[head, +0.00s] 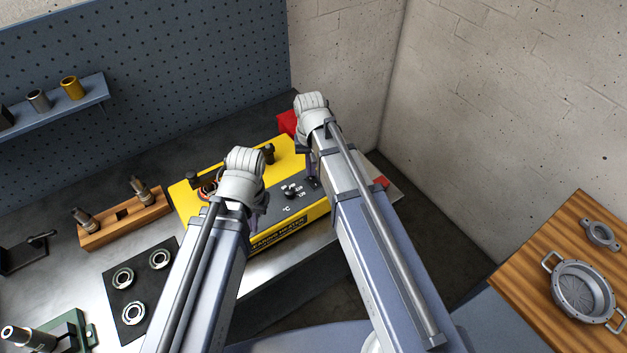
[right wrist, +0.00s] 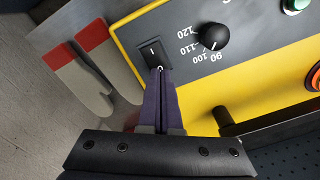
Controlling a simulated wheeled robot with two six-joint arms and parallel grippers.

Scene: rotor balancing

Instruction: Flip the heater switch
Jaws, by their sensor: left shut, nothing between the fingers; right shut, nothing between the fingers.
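The yellow bearing heater (head: 272,154) stands on the bench with a grey control panel. Its heater switch, a black rocker (right wrist: 151,52) with a white I mark, sits at the panel's edge in the right wrist view. My right gripper (right wrist: 160,70) is shut and empty, its dark purple fingertips at the rocker's end by the round mark. I cannot tell whether they press on it. In the head view my right gripper (head: 309,168) is over the panel's right end, partly hidden by its arm. My left gripper (head: 260,208) is shut above the heater's front left, mostly hidden by its wrist.
A black dial knob (right wrist: 214,37) and a green button (right wrist: 296,5) sit near the switch. Grey mitts with red cuffs (right wrist: 83,80) lie beside the heater. A wooden block (head: 125,218) and a black mat with bearings (head: 143,283) are on the left.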

